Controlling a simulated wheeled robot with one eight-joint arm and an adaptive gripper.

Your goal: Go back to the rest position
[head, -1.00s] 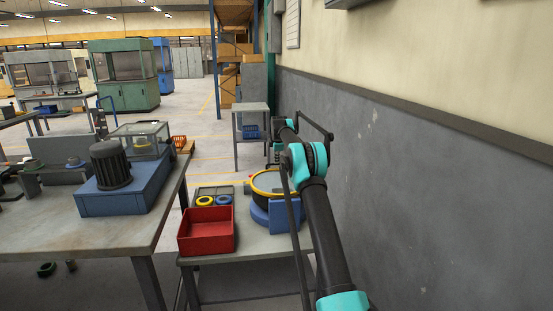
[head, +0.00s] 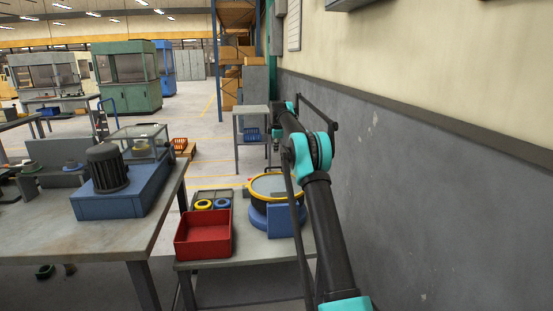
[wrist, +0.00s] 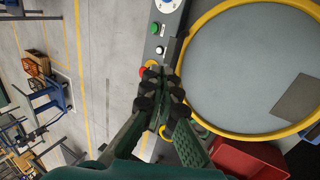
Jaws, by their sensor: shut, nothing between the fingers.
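My gripper shows in the wrist view (wrist: 168,78), its green fingers drawn together with nothing between them. It is above the edge of a round grey-topped unit with a yellow rim (wrist: 205,28). In the head view my arm reaches forward along the right wall, and the gripper end is small and hard to make out beyond the elbow. The same round unit with a blue base (head: 285,216) stands on the low table there, partly hidden by my arm.
A red bin (head: 204,235) and a tray with yellow and blue rings (head: 212,203) share the low table. A workbench (head: 110,240) with a blue motor unit (head: 122,195) stands left. A grey wall (head: 450,210) runs close along the right. A control panel with buttons (wrist: 160,40) lies beside the gripper.

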